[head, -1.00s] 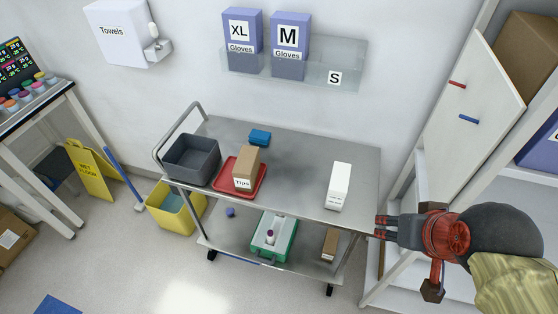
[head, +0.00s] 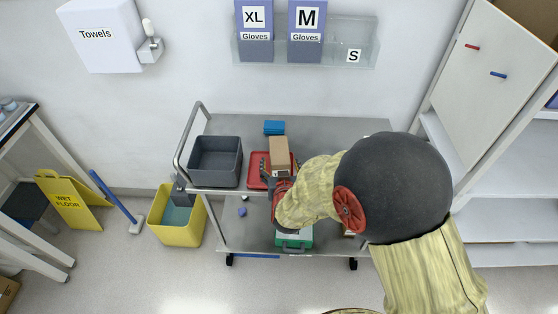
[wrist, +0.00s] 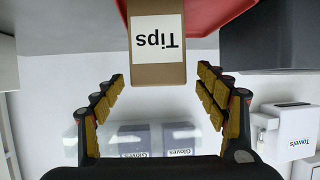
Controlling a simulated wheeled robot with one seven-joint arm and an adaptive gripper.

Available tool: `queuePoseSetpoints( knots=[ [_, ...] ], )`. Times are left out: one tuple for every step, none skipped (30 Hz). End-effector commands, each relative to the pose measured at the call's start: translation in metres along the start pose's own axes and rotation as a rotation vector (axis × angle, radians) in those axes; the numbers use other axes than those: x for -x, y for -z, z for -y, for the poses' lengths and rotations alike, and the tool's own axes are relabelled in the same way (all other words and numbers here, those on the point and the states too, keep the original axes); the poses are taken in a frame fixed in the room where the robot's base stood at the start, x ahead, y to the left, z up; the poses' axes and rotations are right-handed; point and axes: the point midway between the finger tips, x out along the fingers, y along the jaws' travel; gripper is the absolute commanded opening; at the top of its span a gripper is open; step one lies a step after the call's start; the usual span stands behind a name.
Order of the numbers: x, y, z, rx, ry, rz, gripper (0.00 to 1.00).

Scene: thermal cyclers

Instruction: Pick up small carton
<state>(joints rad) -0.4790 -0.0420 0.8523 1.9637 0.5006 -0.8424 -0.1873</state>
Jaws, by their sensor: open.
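The brown carton labelled "Tips" (head: 279,155) stands upright on a red tray (head: 257,170) on the cart's top. In the wrist view the carton (wrist: 158,75) appears upside down, its label facing me. My gripper (head: 278,170) is in front of the carton, with its fingers spread to either side. In the wrist view my open gripper (wrist: 160,85) has padded fingers left and right of the carton's near end, with gaps on both sides. My forearm hides the right part of the cart's top. A second brown carton (head: 348,233) on the lower shelf is mostly hidden by my arm.
A grey bin (head: 215,160) stands left of the tray and a blue box (head: 274,127) behind it. A green case (head: 294,240) is on the lower shelf. A yellow bin (head: 180,222) and a wet-floor sign (head: 72,200) stand left. The glove rack (head: 340,52) hangs above.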

Motion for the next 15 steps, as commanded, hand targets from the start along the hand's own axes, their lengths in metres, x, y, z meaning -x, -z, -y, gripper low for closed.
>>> queuePoseSetpoints(
  knots=[
    [-0.005, -0.001, 0.000, 0.001, -0.002, -0.004, 0.73],
    [-0.008, -0.001, 0.000, 0.001, -0.003, -0.005, 0.73],
    [-0.013, -0.001, -0.001, 0.000, -0.003, -0.005, 0.73],
    [-0.016, -0.001, -0.001, 0.000, -0.004, -0.004, 0.73],
    [-0.019, -0.001, -0.001, 0.000, -0.004, -0.004, 0.73],
    [-0.023, -0.001, -0.001, 0.000, -0.003, -0.004, 0.73],
    [-0.025, -0.001, -0.001, 0.000, -0.003, -0.003, 0.73],
    [-0.028, -0.001, -0.001, 0.000, -0.003, -0.004, 0.73],
    [-0.032, 0.000, -0.001, 0.000, -0.002, -0.005, 0.73],
    [-0.036, 0.000, -0.001, 0.000, -0.002, -0.005, 0.73],
    [-0.041, -0.001, -0.001, 0.000, -0.003, -0.005, 0.73],
    [-0.047, -0.001, -0.001, 0.000, -0.003, -0.004, 0.73],
    [-0.052, 0.000, -0.002, 0.000, -0.003, -0.004, 0.73],
    [-0.056, 0.000, -0.002, 0.000, -0.003, -0.004, 0.73],
    [-0.061, 0.000, -0.002, 0.000, -0.003, -0.003, 0.73]
  ],
)
